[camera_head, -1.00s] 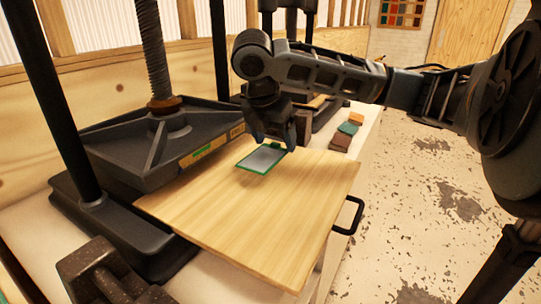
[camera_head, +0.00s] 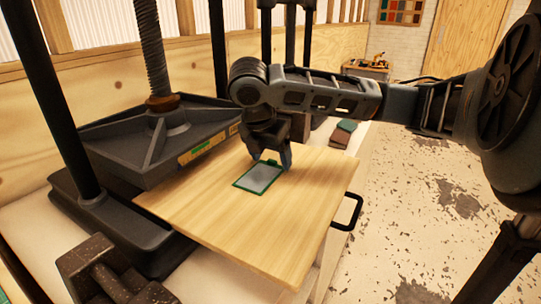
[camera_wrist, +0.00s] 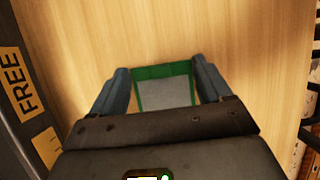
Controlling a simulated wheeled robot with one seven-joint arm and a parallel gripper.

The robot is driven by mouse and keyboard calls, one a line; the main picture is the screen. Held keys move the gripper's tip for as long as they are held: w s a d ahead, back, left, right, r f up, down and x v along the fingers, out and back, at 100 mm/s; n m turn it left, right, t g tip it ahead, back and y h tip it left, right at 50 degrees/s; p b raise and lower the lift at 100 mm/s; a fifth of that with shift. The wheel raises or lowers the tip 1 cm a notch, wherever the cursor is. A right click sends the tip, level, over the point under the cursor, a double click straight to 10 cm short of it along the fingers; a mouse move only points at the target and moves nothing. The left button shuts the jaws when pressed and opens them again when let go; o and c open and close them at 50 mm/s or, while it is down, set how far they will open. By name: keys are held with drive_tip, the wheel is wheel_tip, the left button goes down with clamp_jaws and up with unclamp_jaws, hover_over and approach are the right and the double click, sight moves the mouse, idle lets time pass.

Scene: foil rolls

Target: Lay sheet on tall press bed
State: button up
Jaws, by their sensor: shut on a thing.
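The sheet (camera_head: 258,178), a small grey rectangle with a green border, is over the pale wooden press bed (camera_head: 265,235). It also shows in the wrist view (camera_wrist: 166,93), between my two fingers. My gripper (camera_head: 272,162) is shut on the sheet at its far edge and points down at the bed. The sheet looks nearly flat and very low; I cannot tell whether it touches the wood. The bed is pulled out from under the dark press plate (camera_head: 155,150) and has a black handle (camera_head: 349,213) on its right. My gripper hides part of the sheet's far edge.
The press's screw (camera_head: 149,45) and black posts stand at the left. A dark metal block (camera_head: 95,265) sits at the front left. Small coloured blocks (camera_head: 343,132) lie on the bench behind the bed. Most of the bed is bare.

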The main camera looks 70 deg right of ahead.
sight(260, 176)
drive_tip(key=shift+f, duration=0.45)
drive_tip(key=o, duration=0.7)
drive_tip(key=shift+a, duration=0.1)
drive_tip(key=o, duration=0.3)
drive_tip(key=shift+s+f, duration=0.1)
drive_tip(key=shift+f, duration=0.1)
drive_tip(key=shift+o, duration=0.2)
drive_tip(key=shift+r, duration=0.5)
drive_tip(key=p+v, duration=0.1)
drive_tip(key=v, duration=1.1)
drive_tip(key=shift+r, duration=0.3)
